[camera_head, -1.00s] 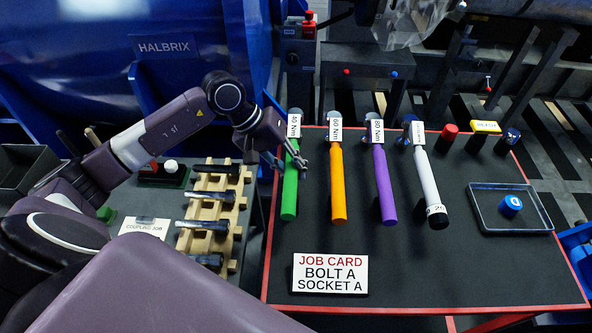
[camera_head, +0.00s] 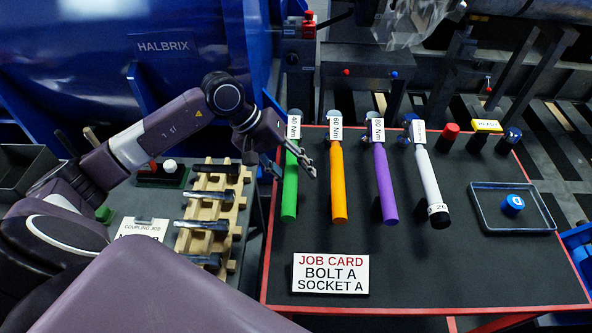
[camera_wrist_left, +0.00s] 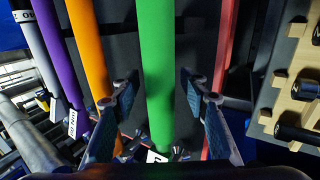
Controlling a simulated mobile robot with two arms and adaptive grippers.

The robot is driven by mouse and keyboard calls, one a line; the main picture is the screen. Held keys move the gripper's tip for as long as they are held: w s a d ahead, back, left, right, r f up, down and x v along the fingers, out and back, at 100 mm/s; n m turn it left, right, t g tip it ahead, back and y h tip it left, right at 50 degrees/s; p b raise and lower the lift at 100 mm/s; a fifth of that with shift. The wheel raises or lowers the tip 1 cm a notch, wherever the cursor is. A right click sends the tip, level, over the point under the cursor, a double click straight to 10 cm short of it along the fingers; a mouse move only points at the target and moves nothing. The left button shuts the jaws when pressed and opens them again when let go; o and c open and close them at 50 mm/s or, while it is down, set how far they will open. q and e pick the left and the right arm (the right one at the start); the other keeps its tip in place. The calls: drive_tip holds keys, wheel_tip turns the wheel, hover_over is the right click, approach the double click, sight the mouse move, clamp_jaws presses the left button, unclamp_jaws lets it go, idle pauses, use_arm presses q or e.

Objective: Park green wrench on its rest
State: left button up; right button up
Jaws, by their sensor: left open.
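The green wrench (camera_head: 290,190) lies lengthwise at the left end of the dark, red-edged table, with a white Nm label near its far end. Whether its far end sits in a rest is hard to tell. My left gripper (camera_head: 294,169) is open at the green wrench's far half. In the left wrist view, the green handle (camera_wrist_left: 155,60) runs between the two spread fingers (camera_wrist_left: 158,88), with a visible gap on each side. My right gripper is not in view.
Orange (camera_head: 338,185), purple (camera_head: 384,185) and white (camera_head: 430,190) wrenches lie to the right. A job card (camera_head: 330,273) stands in front. A wooden rack (camera_head: 240,190) with black-ended rods is left of the table. A tray (camera_head: 480,213) holds a blue piece.

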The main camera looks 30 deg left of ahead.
use_arm(q)
drive_tip(key=v, duration=1.2)
